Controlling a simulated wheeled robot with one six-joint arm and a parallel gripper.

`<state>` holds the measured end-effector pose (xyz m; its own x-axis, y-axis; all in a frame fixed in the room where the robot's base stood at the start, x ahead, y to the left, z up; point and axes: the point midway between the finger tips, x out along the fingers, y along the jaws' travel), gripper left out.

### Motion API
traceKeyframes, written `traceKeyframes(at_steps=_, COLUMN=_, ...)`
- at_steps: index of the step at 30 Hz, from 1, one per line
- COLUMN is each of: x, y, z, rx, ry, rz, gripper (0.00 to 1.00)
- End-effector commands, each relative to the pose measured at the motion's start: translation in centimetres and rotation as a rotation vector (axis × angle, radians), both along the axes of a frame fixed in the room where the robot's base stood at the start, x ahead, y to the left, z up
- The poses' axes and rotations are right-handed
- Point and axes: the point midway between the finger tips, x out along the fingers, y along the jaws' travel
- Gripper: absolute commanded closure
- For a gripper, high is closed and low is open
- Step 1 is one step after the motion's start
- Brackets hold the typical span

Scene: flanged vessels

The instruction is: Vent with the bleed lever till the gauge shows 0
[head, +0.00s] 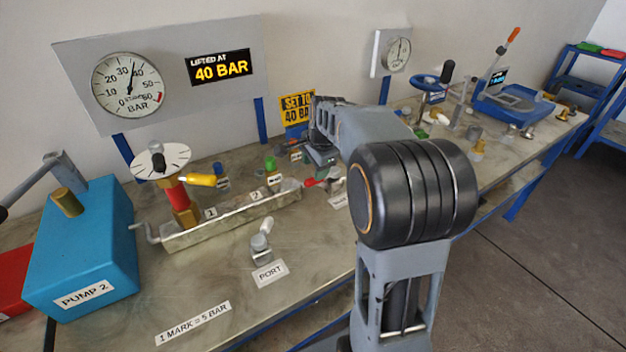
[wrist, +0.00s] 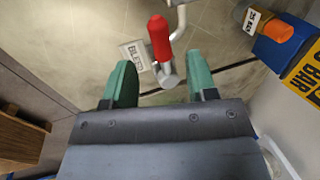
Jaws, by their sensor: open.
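The bleed lever has a red handle (wrist: 159,38) and a grey metal hub (wrist: 167,76). In the wrist view it lies ahead of my gripper (wrist: 160,78), with the hub in line with the gap between the green fingers. The fingers are apart and nothing is held. A label reading BLEED (wrist: 136,55) lies beside the lever. In the head view the red handle (head: 311,183) shows just below my gripper (head: 320,162), which my arm partly hides. The gauge (head: 127,85) on the grey panel has its needle between 30 and 40.
A display (head: 220,69) reads LIFTED AT 40 BAR. A tray (head: 232,222), a valve with a yellow handle (head: 201,180), a port fitting (head: 262,245) and the blue pump 2 (head: 85,245) stand to the left. A yellow sign (head: 297,106) stands behind.

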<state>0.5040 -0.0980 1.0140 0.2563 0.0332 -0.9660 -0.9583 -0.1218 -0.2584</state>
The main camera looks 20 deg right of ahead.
Motion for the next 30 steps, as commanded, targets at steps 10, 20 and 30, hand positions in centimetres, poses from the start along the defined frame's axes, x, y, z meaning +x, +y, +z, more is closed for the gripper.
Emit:
traceKeyframes(at_steps=10, x=1.2, y=0.2, z=-4.8, rx=0.000, ry=0.002, rz=0.002, gripper=0.48)
traceKeyframes(at_steps=20, x=1.5, y=0.2, z=-5.9, rx=-0.001, ry=0.000, rz=0.002, gripper=0.48)
traceKeyframes(at_steps=30, x=1.5, y=0.2, z=-5.8, rx=-0.001, ry=0.000, rz=0.002, gripper=0.63)
